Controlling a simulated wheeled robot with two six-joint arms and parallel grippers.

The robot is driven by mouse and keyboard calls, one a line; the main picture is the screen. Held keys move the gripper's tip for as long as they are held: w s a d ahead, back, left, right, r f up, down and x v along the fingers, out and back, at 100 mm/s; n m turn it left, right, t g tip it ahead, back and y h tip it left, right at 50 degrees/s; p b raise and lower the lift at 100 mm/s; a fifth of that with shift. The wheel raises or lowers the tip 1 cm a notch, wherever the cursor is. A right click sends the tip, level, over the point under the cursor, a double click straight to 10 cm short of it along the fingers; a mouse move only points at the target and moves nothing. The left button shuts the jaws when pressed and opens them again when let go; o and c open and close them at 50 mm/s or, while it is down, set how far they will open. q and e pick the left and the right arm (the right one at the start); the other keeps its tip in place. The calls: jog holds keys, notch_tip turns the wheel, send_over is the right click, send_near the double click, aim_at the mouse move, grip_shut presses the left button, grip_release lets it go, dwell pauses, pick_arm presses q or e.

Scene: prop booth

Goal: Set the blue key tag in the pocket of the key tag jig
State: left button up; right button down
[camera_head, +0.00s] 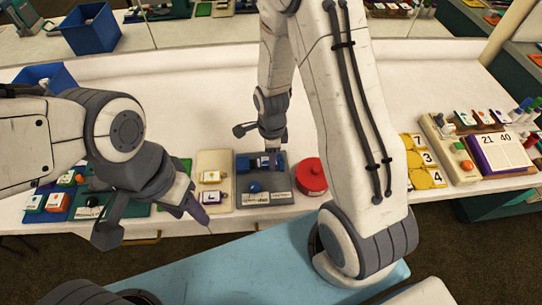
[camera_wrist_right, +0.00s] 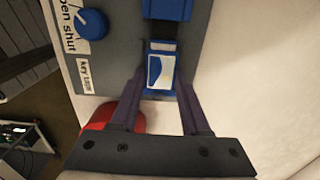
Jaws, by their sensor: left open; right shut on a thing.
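The key tag jig (camera_head: 243,199) is a grey board with a blue knob (camera_wrist_right: 91,24), marked "shut" beside it, and a blue block (camera_wrist_right: 168,8). My right gripper (camera_wrist_right: 158,82) is shut on the blue key tag (camera_wrist_right: 160,72), which has a white label. The tag is over the jig, just below the blue block in the right wrist view. I cannot tell whether it rests in the pocket. In the head view my right gripper (camera_head: 272,158) is at the jig's far part. My left gripper (camera_head: 157,224) is open and empty, left of the jig near the table's front edge.
A red round pot (camera_head: 311,175) stands close to the right of the jig. A cream board (camera_head: 213,160) with small labelled pieces lies to its left. Yellow number tiles (camera_head: 420,165) are further right. The white table behind is mostly clear.

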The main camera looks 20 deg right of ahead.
jog(key=shift+c, duration=1.5)
grip_release()
jog(key=shift+r, duration=0.1)
notch_tip(320, 180, up, 10)
jog(key=shift+r, duration=0.15)
jog(key=s+a+r+n, duration=0.3)
jog(key=s+n, duration=0.3)
jog(key=n, duration=0.3)
jog(key=s+a+r+n, duration=0.4)
jog(key=s+a+n, duration=0.1)
jog(key=n, duration=0.5)
jog(key=s+a+r+n+y, duration=0.1)
jog(key=s+a+r+n, duration=0.2)
jog(key=s+n, duration=0.4)
jog(key=a+n, duration=0.1)
jog(key=n, duration=0.1)
jog(key=shift+a+r+n, duration=0.15)
jog(key=shift+a+n, duration=0.15)
